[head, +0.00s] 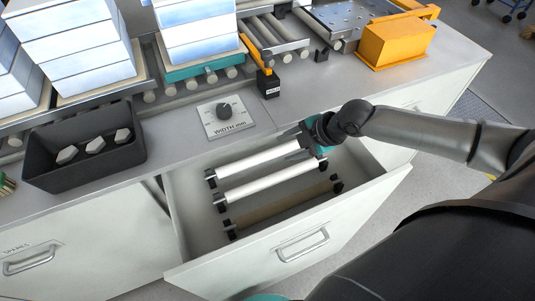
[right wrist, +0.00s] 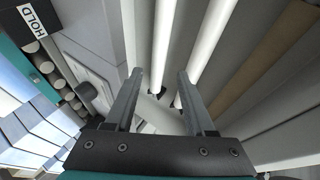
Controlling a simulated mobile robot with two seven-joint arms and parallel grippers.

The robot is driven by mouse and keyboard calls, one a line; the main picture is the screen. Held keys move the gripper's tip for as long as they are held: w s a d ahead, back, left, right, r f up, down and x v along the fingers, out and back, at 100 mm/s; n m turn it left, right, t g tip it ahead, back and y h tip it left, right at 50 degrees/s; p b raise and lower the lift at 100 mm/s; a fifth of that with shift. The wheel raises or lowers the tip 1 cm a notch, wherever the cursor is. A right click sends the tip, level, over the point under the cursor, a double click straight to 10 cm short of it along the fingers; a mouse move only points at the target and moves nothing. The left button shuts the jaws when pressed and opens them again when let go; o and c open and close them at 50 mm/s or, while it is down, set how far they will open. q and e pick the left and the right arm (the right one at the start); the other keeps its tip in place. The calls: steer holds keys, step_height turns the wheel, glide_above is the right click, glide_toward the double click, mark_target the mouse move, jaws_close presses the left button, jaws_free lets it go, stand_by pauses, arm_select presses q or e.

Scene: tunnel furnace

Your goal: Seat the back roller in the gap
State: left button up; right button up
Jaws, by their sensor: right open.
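Three rollers lie side by side in the open drawer (head: 370,203). The back roller (head: 255,160) is white with dark ends, a second white roller (head: 262,183) lies in front of it, and a brown roller (head: 285,205) lies nearest the drawer front. My right gripper (head: 303,143) is open at the right end of the back roller. In the right wrist view, the back roller (right wrist: 162,45) runs between the open fingers (right wrist: 158,76), with no clear grip on it. My left gripper is not in view.
Above the drawer, the counter carries a dial plate (head: 226,118), a dark bin (head: 85,147) with several pale pieces, and a conveyor (head: 272,34) with rollers. Stacked pale blocks (head: 85,50) stand on the left. An orange box (head: 396,42) stands at the back right.

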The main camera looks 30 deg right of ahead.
mark_target(264, 157)
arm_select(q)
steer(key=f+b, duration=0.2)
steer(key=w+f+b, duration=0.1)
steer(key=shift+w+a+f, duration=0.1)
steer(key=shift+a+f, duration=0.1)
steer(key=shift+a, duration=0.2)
arm_select(e)
steer(key=x, duration=1.1)
steer(key=shift+w+a+f, duration=0.15)
steer(key=shift+w+f, duration=0.1)
steer(key=shift+f, duration=0.05)
jaws_close()
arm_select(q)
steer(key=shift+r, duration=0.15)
arm_select(e)
steer(key=shift+r, duration=0.1)
